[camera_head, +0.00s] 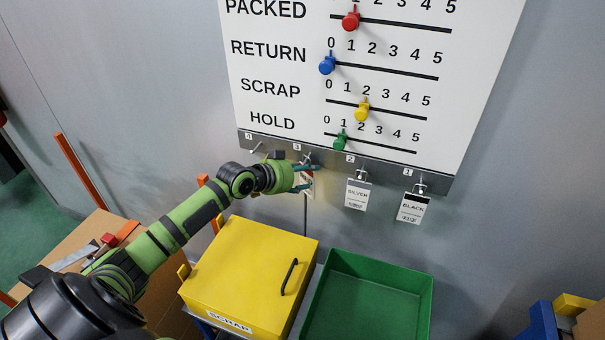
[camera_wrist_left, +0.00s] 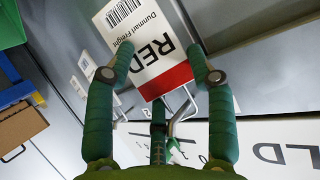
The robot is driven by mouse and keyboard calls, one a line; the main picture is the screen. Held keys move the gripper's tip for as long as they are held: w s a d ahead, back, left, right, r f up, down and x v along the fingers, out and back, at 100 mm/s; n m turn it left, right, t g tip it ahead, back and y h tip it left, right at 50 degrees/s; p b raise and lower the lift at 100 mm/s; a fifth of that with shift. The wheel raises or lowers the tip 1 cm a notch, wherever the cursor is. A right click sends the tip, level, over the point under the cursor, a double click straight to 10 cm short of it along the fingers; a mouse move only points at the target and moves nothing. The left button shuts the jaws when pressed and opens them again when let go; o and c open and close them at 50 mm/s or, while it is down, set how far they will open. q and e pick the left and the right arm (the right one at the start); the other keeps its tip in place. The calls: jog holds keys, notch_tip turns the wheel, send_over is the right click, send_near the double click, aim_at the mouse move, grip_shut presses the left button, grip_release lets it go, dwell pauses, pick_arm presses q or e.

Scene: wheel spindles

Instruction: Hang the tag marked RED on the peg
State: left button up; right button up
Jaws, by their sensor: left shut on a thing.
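The tag marked RED (camera_wrist_left: 150,45) is white with a red band and a barcode. A thin wire loop comes off its red end. My left gripper (camera_wrist_left: 161,62) has its green fingers on either side of the tag and is shut on it. In the head view my left gripper (camera_head: 305,178) is at the metal rail below the board, by number 3, and mostly covers the tag (camera_head: 307,187). A grey peg (camera_wrist_left: 181,116) shows close to the wire loop in the wrist view. I cannot tell whether the loop is around it.
The rail (camera_head: 385,171) carries pegs numbered 1 to 4. A SILVER tag (camera_head: 357,195) hangs at 2 and a BLACK tag (camera_head: 412,209) at 1. Below stand a yellow SCRAP box (camera_head: 245,262) with a handle and an empty green bin (camera_head: 370,300).

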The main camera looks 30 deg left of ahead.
pick_arm(q)
jog(key=o, duration=1.3)
jog(key=shift+s+a+r, duration=0.1)
jog(key=v, duration=1.1)
jog(key=shift+s, duration=0.35)
